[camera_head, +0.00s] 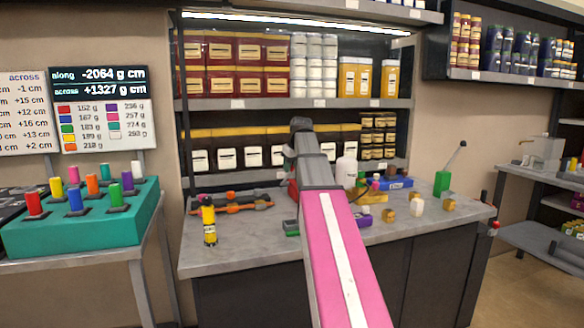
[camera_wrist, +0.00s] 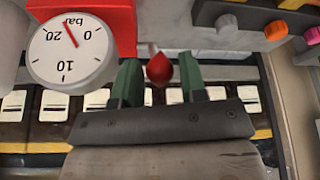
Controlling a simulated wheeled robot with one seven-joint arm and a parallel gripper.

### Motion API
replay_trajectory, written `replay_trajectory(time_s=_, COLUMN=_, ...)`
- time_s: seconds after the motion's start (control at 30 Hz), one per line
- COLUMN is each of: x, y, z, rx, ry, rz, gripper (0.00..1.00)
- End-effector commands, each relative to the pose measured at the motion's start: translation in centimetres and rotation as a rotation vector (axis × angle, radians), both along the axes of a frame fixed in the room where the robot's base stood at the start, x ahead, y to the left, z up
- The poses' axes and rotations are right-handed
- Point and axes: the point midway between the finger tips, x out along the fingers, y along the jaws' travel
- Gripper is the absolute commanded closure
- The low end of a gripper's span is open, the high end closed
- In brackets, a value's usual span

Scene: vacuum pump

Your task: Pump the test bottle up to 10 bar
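In the wrist view, a red block (camera_wrist: 112,22), apparently the pump body, carries a round white gauge (camera_wrist: 66,66) marked 0, 10 and 20 bar, seen upside down. Its red needle lies by the bar label, between 0 and 20; I cannot read it exactly. My gripper (camera_wrist: 160,88) has two green fingers standing apart. A red, pointed knob (camera_wrist: 160,68) shows between them, with no clear grip on it. In the head view, the red block (camera_head: 292,190) is mostly behind my arm, which also hides my gripper. A white bottle (camera_head: 346,172) stands upright just right of my arm.
Brass parts (camera_head: 389,215), a blue box (camera_head: 397,183) and a green lever block (camera_head: 442,183) stand right. Shelves (camera_head: 300,104) rise behind; a teal weight stand (camera_head: 90,232) is left.

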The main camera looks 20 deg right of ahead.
Motion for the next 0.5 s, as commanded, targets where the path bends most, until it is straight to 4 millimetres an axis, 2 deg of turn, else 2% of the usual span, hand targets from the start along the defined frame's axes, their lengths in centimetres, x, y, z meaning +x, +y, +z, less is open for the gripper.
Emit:
replay_trajectory(time_s=0.27, x=-0.7, y=0.1, z=-0.6, rx=0.0, ry=-0.035, rz=0.0, gripper=1.0)
replay_trajectory(time_s=0.5, x=-2.5, y=0.2, z=-2.8, rx=0.0, ry=-0.169, rz=-0.001, gripper=1.0)
